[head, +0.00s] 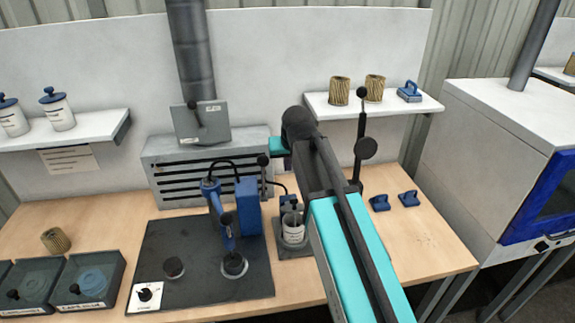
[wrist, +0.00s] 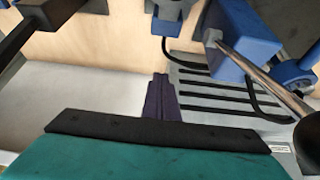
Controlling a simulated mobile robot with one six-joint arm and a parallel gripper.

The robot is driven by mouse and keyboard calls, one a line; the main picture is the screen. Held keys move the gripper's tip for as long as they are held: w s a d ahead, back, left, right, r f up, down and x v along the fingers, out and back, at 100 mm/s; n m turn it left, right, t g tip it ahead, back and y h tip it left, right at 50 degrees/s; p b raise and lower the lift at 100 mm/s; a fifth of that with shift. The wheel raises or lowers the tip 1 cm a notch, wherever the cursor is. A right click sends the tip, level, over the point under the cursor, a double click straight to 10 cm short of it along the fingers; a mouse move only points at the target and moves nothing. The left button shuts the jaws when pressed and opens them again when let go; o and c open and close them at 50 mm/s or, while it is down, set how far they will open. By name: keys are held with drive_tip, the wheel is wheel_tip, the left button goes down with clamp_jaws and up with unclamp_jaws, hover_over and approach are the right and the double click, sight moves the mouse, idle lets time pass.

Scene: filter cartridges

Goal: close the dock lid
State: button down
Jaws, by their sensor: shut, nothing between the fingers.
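A grey square lid (head: 215,124) with a dark knob stands raised on top of a grey slotted box (head: 150,160) at the back of the bench. I take this for the dock lid; what lies under it cannot be seen. My gripper is mostly hidden behind my arm in the head view; only a teal part (head: 279,145) shows, right of the box and apart from the lid. In the wrist view my gripper (wrist: 160,82) shows its dark fingers together and empty, with the slotted box (wrist: 190,75) beyond. The lid is not clearly seen there.
A dark duct (head: 190,50) rises behind the lid. A blue stand (head: 247,205) on a black mat (head: 195,275) is in front of the box. A shelf (head: 385,106) holds tan cartridges.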

drive_tip(key=s+b+v, duration=0.1)
drive_tip(key=v, duration=0.8)
drive_tip(key=shift+f+b, duration=0.15)
drive_tip(key=shift+b, duration=0.25)
idle(0.5)
drive_tip(key=shift+s, duration=0.1)
idle(0.3)
